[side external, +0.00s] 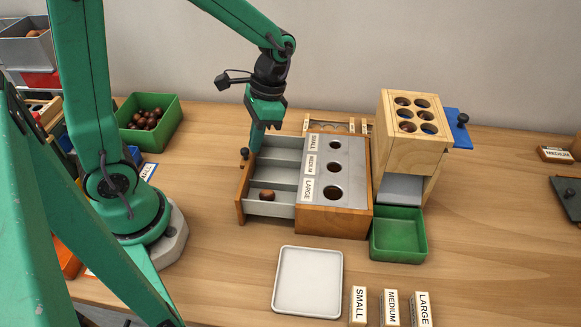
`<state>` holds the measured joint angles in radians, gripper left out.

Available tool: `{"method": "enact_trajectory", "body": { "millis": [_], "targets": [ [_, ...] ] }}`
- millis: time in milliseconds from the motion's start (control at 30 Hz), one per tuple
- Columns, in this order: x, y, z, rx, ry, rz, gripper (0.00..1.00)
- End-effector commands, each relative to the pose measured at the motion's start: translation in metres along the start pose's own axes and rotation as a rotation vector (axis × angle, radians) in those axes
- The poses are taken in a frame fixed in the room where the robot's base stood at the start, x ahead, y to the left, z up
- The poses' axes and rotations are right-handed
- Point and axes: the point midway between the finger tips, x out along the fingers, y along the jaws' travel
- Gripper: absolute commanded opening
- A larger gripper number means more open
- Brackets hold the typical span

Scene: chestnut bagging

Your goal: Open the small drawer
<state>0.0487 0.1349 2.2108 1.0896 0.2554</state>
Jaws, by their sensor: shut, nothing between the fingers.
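A wooden sorting box (350,216) has a grey top with three holes labelled SMALL, MEDIUM and LARGE. On its left, grey trays (279,176) with a wooden front (241,193) stick out; I cannot tell whether they are separate drawers. The SMALL lane is at the back and the LARGE lane at the front, where a brown chestnut (267,195) lies. A dark knob (244,153) stands at the back end of the wooden front. My gripper (256,149) points down, shut and empty, just right of the knob at the SMALL lane. Contact with the knob is unclear.
A wooden dispenser (413,155) with several holes stands to the right, with a green bin (398,240) before it. A white tray (308,281) and label blocks (390,307) lie in front. A green bin of chestnuts (160,106) stands at back left.

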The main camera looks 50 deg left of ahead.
Motion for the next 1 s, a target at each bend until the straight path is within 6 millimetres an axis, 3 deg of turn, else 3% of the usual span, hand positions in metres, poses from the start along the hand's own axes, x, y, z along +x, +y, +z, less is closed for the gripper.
{"method": "enact_trajectory", "body": {
  "millis": [433,733,833,1000],
  "targets": [
    [-0.002,0.0,-0.004,0.0,-0.001,-0.001,0.0],
    [-0.013,0.001,-0.027,0.001,-0.002,-0.007,0.0],
    [-0.019,0.002,-0.039,0.001,-0.003,-0.01,0.0],
    [-0.051,0.004,-0.038,0.0,0.001,-0.012,0.0]
  ]
}}
